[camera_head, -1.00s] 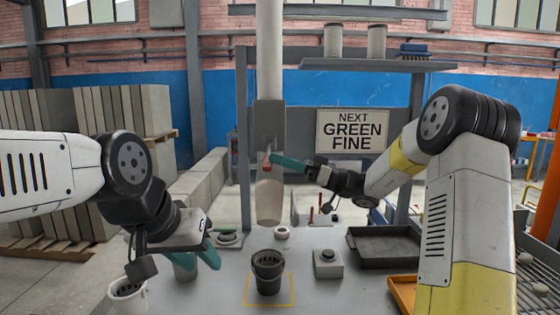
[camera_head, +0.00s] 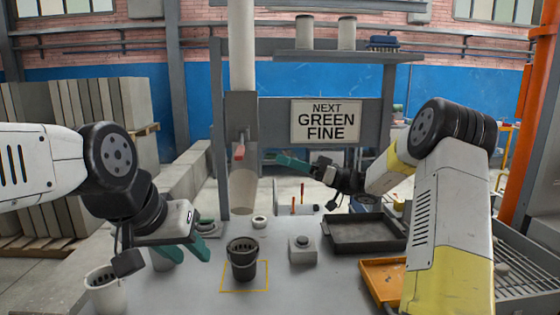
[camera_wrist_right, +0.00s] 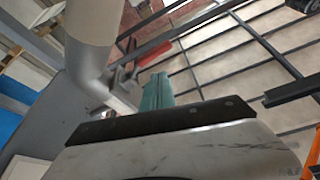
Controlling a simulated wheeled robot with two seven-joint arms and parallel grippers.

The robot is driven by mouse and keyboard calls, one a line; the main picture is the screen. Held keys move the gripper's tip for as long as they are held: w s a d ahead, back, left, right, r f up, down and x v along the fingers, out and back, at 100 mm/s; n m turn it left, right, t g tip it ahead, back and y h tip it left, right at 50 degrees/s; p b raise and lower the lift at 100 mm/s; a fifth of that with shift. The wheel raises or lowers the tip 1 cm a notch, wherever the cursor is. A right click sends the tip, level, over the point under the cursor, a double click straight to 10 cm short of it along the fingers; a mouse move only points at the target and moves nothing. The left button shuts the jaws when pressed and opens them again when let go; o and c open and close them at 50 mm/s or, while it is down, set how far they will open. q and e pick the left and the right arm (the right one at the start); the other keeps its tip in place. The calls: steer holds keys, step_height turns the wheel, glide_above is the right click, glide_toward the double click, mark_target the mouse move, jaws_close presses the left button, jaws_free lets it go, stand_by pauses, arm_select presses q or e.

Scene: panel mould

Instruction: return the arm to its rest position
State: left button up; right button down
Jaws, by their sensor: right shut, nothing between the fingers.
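My right gripper (camera_head: 280,158) is shut and empty, its teal fingers pointing left at the chute. In the right wrist view its fingers (camera_wrist_right: 157,92) are together. The red lever handle (camera_head: 239,152) on the grey chute (camera_head: 241,110) is just left of the fingertips, with a gap between them; it also shows in the right wrist view (camera_wrist_right: 155,53). My left gripper (camera_head: 182,252) hangs over the table's left side, its teal fingers apart and with nothing seen between them.
A black bucket (camera_head: 243,262) stands in a yellow outlined square on the grey table (camera_head: 200,295). A white bucket (camera_head: 105,292) is at the left. A button box (camera_head: 302,250), dark tray (camera_head: 362,236) and orange tray (camera_head: 382,280) are at the right. A sign (camera_head: 325,121) reads "NEXT GREEN FINE".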

steer(key=s+a+f+m+g+h, duration=0.1)
steer(key=s+a+f+m+h, duration=0.1)
steer(key=s+h, duration=0.5)
steer(key=s+a+f+m+g+h, duration=0.1)
steer(key=s+a+f+m+h, duration=0.15)
steer(key=s, duration=0.85)
steer(key=s+d+f+m+t+h, duration=0.2)
steer(key=s+d+m+t+h, duration=0.4)
steer(key=d, duration=0.8)
steer(key=s+m+h, duration=0.2)
steer(key=s+h, duration=0.2)
steer(key=s, duration=0.1)
steer(key=shift+s+f+m+t, duration=0.3)
steer(key=shift+s+m, duration=0.05)
steer(key=shift+s, duration=0.05)
